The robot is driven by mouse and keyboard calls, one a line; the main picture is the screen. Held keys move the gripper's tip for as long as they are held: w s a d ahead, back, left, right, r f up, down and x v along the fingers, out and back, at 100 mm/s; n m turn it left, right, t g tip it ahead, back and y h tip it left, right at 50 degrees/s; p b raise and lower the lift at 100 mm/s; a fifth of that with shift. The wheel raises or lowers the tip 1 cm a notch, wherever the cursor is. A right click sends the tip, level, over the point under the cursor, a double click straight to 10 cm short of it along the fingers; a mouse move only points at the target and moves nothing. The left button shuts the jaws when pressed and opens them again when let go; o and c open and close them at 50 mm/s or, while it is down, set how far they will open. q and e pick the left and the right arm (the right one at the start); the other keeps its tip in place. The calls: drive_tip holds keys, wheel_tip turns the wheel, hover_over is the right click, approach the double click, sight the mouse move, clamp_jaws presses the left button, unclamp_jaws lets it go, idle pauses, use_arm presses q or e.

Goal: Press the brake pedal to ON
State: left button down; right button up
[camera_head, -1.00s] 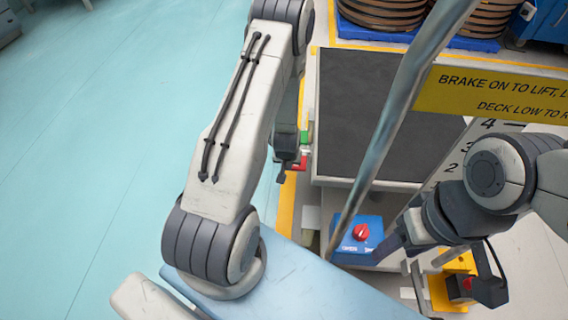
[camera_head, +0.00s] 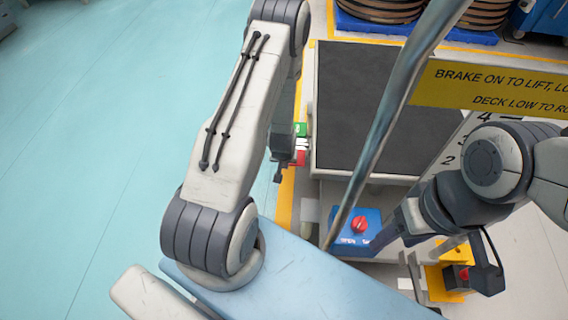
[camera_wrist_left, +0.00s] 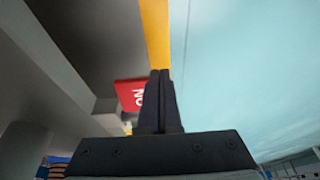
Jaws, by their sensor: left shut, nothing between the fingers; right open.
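The red ON pedal (camera_head: 298,158) sits low at the left edge of the dark deck, just below a green pedal (camera_head: 300,129) in the head view. In the left wrist view the red pedal (camera_wrist_left: 130,95), with its white lettering, shows just left of my fingertips and is partly hidden by them. My left gripper (camera_head: 279,177) is shut and empty, pointing down beside the red pedal; I cannot tell whether it touches. It fills the lower middle of the left wrist view (camera_wrist_left: 160,75). My right gripper (camera_head: 387,237) is open, near the blue control box.
A blue box with a red knob (camera_head: 358,224) stands below the dark deck (camera_head: 370,110). A slanted metal post (camera_head: 392,100) crosses in front of it. A yellow sign (camera_head: 490,85) and yellow box with red button (camera_head: 457,275) are at right. Left floor is clear.

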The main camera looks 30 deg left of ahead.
use_arm(q)
drive_tip(key=s+d+f+p+v, duration=0.1)
drive_tip(key=s+p+v, duration=0.1)
drive_tip(key=p+v, duration=0.7)
drive_tip(key=v, duration=0.4)
drive_tip(key=shift+s+r, duration=0.2)
drive_tip(key=shift+s, duration=0.15)
drive_tip(key=shift+d, duration=0.1)
